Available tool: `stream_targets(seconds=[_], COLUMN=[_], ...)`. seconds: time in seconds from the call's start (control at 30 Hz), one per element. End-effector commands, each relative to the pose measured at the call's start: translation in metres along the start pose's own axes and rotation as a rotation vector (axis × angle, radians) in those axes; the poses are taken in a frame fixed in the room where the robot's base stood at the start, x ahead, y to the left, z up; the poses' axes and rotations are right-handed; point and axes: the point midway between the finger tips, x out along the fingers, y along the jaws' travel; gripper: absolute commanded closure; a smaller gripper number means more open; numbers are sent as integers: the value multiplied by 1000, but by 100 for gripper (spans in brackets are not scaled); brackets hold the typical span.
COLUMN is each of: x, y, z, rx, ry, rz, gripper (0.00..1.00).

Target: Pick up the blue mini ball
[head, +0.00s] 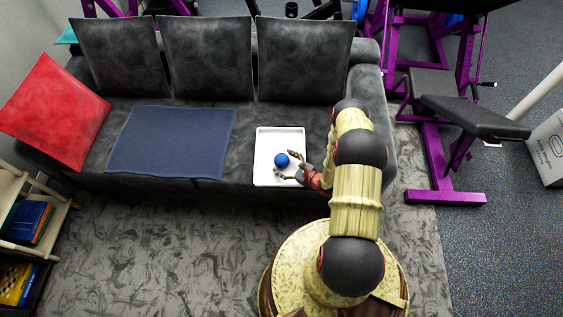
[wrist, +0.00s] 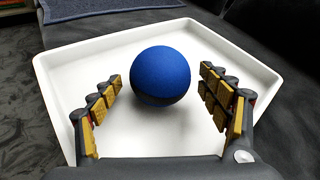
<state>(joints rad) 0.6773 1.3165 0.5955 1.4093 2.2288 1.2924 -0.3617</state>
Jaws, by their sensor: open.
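The blue mini ball (head: 282,160) sits in a white tray (head: 262,142) on the dark grey sofa. My gripper (head: 290,166) is open at the tray, with its fingers on the right side of the ball in the head view. In the wrist view the ball (wrist: 160,75) is centred between and slightly beyond the two fingers of my gripper (wrist: 161,82). A gap shows on both sides, so the fingers do not appear to touch it. The tray's rim (wrist: 268,72) surrounds the ball.
A blue-grey towel (head: 170,142) lies on the sofa (head: 100,183) left of the tray. A red cushion (head: 52,112) and dark back cushions (head: 205,58) stand on the sofa. Purple gym equipment (head: 432,150) is at the right. A shelf with books (head: 28,222) stands at the left.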

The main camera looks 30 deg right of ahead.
Motion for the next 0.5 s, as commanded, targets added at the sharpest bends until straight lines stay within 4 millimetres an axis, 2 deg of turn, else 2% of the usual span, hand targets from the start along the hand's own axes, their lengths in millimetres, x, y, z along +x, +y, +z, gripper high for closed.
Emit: stream_targets(seconds=[0.03, 0.17, 0.4, 0.5], x=[8, 18, 19, 19], y=[1, 0, 0, 0], z=[-2, 0, 0, 0], rx=[-2, -1, 0, 0], ry=[0, 0, 0, 0], rz=[2, 1, 0, 0], gripper=[23, 23, 23, 28])
